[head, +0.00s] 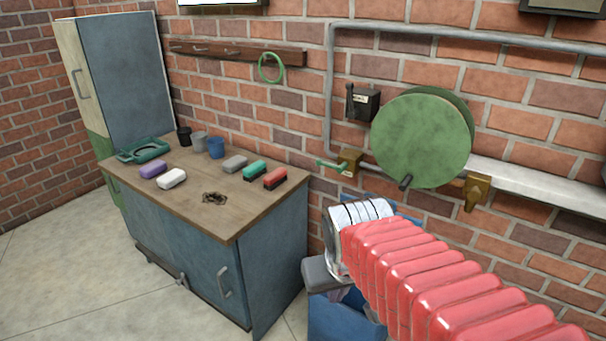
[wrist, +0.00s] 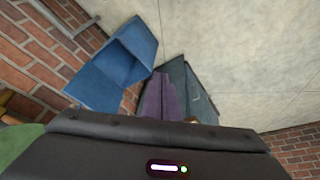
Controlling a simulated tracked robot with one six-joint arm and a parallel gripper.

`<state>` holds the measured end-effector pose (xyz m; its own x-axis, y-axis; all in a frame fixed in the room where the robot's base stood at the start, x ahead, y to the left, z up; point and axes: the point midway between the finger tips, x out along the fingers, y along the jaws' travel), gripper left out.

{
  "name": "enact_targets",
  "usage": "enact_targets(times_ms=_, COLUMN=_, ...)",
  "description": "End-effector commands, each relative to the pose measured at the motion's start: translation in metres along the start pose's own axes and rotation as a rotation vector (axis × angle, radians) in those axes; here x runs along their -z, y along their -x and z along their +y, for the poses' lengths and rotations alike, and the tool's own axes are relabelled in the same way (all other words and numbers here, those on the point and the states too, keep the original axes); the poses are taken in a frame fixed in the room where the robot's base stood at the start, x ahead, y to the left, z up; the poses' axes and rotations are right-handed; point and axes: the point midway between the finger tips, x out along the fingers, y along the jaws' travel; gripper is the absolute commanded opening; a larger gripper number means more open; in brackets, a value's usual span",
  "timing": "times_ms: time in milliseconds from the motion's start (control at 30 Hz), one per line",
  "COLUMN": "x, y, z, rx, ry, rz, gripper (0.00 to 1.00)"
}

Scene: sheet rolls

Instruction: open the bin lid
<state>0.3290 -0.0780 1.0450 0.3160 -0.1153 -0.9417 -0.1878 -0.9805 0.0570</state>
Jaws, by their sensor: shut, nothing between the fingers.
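The blue bin (head: 345,318) stands on the floor by the brick wall, right of the workbench, partly hidden behind my arm and gripper in the head view. It also shows at the upper left of the wrist view (wrist: 133,48). A flat blue panel, which looks like its lid (wrist: 96,88), stands at an angle to the bin on the wall side and appears raised. My gripper (wrist: 168,82) has its purple fingers together and empty. In the wrist view they are to the right of the bin, apart from it in the picture; contact is unclear in the head view.
The workbench (head: 225,222) with sponges, brushes and cups stands left of the bin. Open concrete floor (head: 60,260) lies at the left.

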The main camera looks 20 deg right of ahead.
Motion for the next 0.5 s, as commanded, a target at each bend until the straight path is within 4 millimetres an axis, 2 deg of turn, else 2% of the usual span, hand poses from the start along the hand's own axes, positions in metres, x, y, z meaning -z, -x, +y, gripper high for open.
enact_targets(times_ms=33, x=-0.005, y=0.008, z=-0.012, rx=0.02, ry=0.017, rz=0.02, gripper=0.0)
enact_targets(times_ms=200, x=-0.021, y=0.032, z=-0.043, rx=0.079, ry=0.075, rz=0.08, gripper=0.0)
enact_targets(times_ms=333, x=-0.026, y=0.047, z=-0.06, rx=0.111, ry=0.121, rz=0.128, gripper=0.0)
enact_targets(times_ms=500, x=-0.028, y=0.056, z=-0.069, rx=0.129, ry=0.15, rz=0.157, gripper=0.0)
